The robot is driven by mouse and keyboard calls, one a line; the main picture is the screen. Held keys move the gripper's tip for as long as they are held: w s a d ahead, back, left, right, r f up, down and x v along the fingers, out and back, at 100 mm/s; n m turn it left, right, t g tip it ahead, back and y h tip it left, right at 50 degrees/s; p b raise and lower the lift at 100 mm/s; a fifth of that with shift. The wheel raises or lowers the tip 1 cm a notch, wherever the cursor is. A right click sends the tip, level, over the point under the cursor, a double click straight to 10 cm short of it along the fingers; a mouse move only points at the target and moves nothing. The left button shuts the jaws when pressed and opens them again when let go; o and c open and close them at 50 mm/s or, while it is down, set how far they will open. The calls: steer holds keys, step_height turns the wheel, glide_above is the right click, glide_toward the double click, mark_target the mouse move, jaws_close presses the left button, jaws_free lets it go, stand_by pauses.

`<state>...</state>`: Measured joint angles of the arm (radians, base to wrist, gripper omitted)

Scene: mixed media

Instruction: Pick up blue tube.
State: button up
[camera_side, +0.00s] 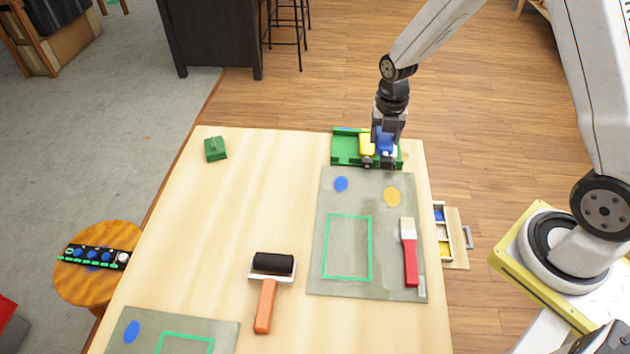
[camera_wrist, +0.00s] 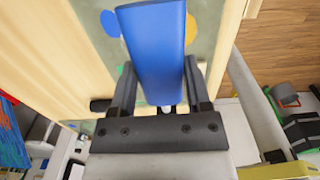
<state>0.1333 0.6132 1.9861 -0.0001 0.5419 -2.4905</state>
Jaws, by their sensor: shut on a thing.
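The blue tube (camera_side: 385,140) is in the green tray (camera_side: 345,150) at the far end of the table, beside a yellow tube (camera_side: 367,145). My gripper (camera_side: 379,163) is over the right part of the tray, pointing down, and is shut on the blue tube. In the wrist view the blue tube (camera_wrist: 157,45) stands between the two fingers of my gripper (camera_wrist: 160,85) and fills the middle of the picture. I cannot tell whether the tube still touches the tray floor.
A grey mat (camera_side: 340,285) with a blue spot, an orange spot and a green outline lies in front of the tray. A red-handled brush (camera_side: 410,255) lies on it. A roller (camera_side: 268,285) and a green block (camera_side: 215,149) lie to the left. The table's middle left is clear.

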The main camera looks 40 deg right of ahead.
steer(key=shift+s, duration=0.1)
stand_by(0.6)
steer(key=a+f+n, duration=0.2)
steer(key=a+n, duration=0.1)
steer(key=a, duration=0.5)
steer(key=a+f+n, duration=0.3)
steer(key=a, duration=0.5)
steer(key=shift+f+t, duration=0.2)
steer(key=shift+t, duration=0.2)
steer(key=shift+f, duration=0.15)
steer(key=shift+f, duration=2.8)
steer(key=shift+c, duration=0.4)
steer(key=c, duration=0.4)
